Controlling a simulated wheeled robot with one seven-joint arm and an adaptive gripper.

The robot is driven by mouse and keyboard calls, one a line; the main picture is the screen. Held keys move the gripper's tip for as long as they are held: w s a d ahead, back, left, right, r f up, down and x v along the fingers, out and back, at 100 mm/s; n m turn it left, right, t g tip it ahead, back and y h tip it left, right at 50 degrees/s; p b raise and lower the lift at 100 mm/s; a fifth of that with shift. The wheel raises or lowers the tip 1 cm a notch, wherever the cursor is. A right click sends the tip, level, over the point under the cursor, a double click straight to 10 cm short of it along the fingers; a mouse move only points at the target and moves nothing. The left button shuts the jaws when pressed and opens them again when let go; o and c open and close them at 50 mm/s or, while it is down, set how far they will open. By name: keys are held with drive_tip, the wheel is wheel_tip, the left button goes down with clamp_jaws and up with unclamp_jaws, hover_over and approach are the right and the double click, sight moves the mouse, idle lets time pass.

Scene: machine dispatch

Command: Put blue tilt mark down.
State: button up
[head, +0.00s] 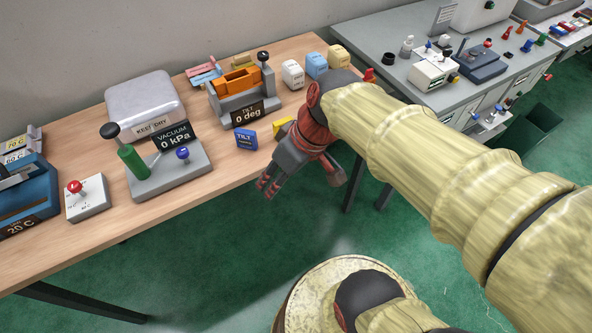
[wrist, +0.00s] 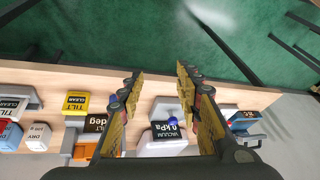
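The blue tilt mark (head: 246,138), a small block lettered TILT, stands upright on the wooden table near its front edge, in front of the tilt machine (head: 240,90) reading 0 deg. My gripper (head: 300,182) is to the right of the blue mark and over the table's front edge, apart from it. In the wrist view my gripper (wrist: 157,76) has its fingers spread with nothing between them. A blue sliver of the mark (wrist: 113,98) appears to show behind the left finger, which hides the rest.
A yellow tilt block (head: 284,127) stands beside my gripper, partly hidden by it; its TILT CLEAR face shows in the wrist view (wrist: 75,103). The vacuum unit (head: 168,168) is left of the blue mark. White, blue and yellow blocks (head: 316,65) stand at the back right.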

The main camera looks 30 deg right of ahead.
drive_tip(key=s+d+r+m+t+h, duration=0.2)
drive_tip(key=s+d+r+m+h, duration=0.1)
drive_tip(key=r, duration=0.1)
drive_tip(key=shift+r+m, duration=0.2)
drive_tip(key=shift+m, duration=0.1)
drive_tip(key=shift+s+f, duration=0.1)
drive_tip(key=shift+f, duration=0.05)
